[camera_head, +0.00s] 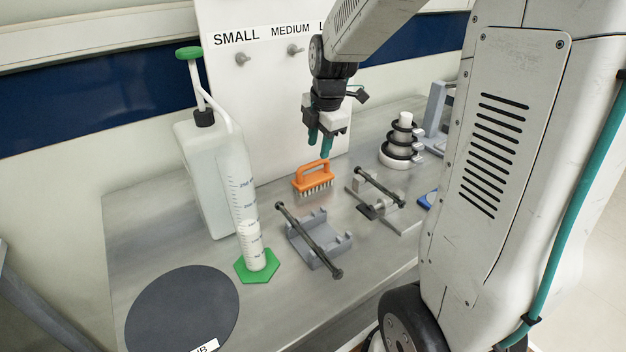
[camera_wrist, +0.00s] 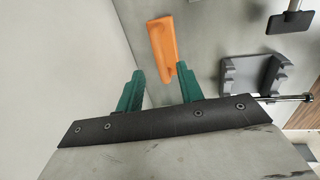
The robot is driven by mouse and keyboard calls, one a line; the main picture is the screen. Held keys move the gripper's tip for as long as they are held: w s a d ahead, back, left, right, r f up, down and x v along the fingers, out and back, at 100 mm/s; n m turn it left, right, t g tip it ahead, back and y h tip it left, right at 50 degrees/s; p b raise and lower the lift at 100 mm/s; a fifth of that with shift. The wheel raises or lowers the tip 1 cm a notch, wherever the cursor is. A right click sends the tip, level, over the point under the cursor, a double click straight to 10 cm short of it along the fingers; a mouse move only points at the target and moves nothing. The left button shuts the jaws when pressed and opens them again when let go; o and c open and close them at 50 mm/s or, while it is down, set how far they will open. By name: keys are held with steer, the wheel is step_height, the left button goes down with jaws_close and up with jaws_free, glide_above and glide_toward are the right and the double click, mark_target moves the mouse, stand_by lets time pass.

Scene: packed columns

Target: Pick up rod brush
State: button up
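An orange brush (camera_head: 313,180) with a loop handle and pale bristles stands bristles down on the grey metal table, near the white panel. It is the only brush I can make out. My gripper (camera_head: 319,142) is above it, pointing down, with two green fingers apart and nothing between them. In the wrist view the orange brush (camera_wrist: 163,45) lies just beyond the fingertips of my gripper (camera_wrist: 160,82), apparently below them. Its bristles are hidden there.
A dark rod (camera_head: 306,238) lies across a grey cradle (camera_head: 335,246), and another (camera_head: 380,187) lies on a second stand. A graduated cylinder (camera_head: 250,215) and white bottle (camera_head: 205,170) stand left. A ring stack (camera_head: 400,140) is right. The white panel (camera_head: 262,110) rises close behind the brush.

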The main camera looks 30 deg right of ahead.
mark_target(315, 164)
steer(key=f, duration=0.2)
steer(key=w+f, duration=0.1)
steer(key=f, duration=0.4)
steer(key=shift+w+f, duration=0.1)
steer(key=shift+w, duration=0.2)
steer(key=shift+c, duration=0.4)
jaws_close()
